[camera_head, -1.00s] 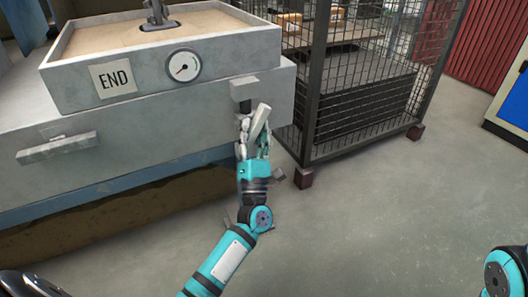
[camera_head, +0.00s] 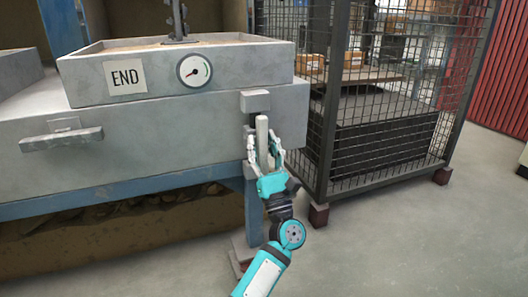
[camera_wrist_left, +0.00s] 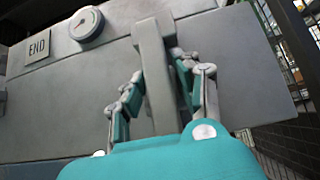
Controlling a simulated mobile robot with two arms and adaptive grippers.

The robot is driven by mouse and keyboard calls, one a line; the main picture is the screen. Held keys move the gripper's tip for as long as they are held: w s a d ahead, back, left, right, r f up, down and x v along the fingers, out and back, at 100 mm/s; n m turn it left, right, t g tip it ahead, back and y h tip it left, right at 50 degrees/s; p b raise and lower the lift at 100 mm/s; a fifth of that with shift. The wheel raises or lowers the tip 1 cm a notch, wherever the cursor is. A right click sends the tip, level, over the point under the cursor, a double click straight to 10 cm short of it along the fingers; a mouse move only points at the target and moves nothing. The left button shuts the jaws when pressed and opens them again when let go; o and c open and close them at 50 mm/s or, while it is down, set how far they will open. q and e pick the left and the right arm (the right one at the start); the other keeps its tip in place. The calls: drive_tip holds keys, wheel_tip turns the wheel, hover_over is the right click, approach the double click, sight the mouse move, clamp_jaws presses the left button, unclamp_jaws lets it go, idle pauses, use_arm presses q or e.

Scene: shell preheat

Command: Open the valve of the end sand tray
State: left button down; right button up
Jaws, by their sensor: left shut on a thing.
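The end sand tray (camera_head: 225,75) is a grey, sand-filled box with an "END" label (camera_head: 125,76) and a round gauge (camera_head: 194,70) on its front. Its valve is a light grey lever (camera_head: 262,128) below a small block (camera_head: 255,101) at the right end of the grey base; the lever stands about upright in the head view. My left gripper (camera_head: 264,158) is shut on the lever from below. In the left wrist view, the lever (camera_wrist_left: 155,75) runs between the two fingers (camera_wrist_left: 162,100). My right gripper is out of view.
A black wire cage (camera_head: 375,110) stands close to the right of the lever and my left arm. Another grey handle (camera_head: 62,139) sticks out on the left of the base. A blue frame (camera_head: 120,193) runs below. The floor (camera_head: 410,235) at the front right is clear.

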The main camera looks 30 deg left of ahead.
sight(262, 117)
use_arm(q)
drive_tip(key=shift+f, duration=0.1)
idle(0.3)
drive_tip(key=c, duration=1.1)
unclamp_jaws()
wheel_tip(262, 117, up, 10)
drive_tip(key=shift+r, duration=0.1)
